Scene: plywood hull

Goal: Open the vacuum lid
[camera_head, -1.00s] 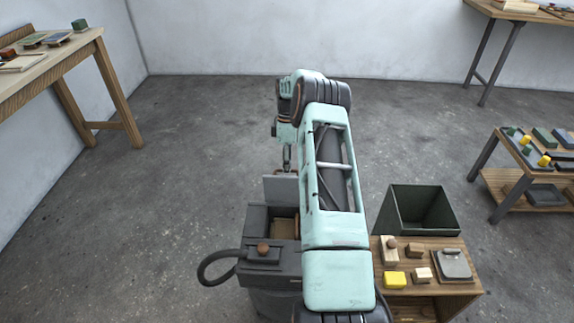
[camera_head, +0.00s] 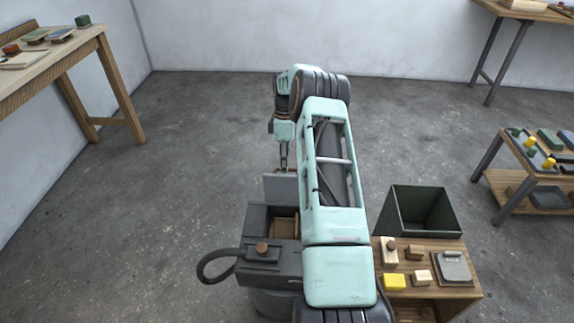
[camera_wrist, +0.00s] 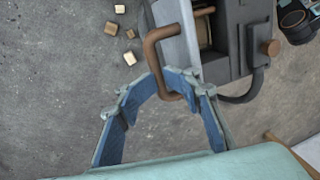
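The vacuum (camera_head: 270,262) is a dark grey box unit at the bottom centre of the head view. Its grey lid (camera_head: 279,188) stands raised at the far side, and the opening shows a brown interior. In the wrist view the lid (camera_wrist: 178,48) carries a bent copper-coloured handle (camera_wrist: 156,62). My gripper (camera_wrist: 162,80) has its blue-padded fingers curled inward, with the tips close on both sides of the handle bar, apparently shut on it. In the head view my gripper (camera_head: 284,160) is small above the lid, and its fingertips are hard to make out.
A dark hose (camera_head: 207,265) loops out left of the vacuum. A low wooden stand (camera_head: 440,288) with small blocks and an open green bin (camera_head: 420,210) stand to the right. Small blocks (camera_wrist: 130,58) lie in the wrist view. The floor beyond and left is clear.

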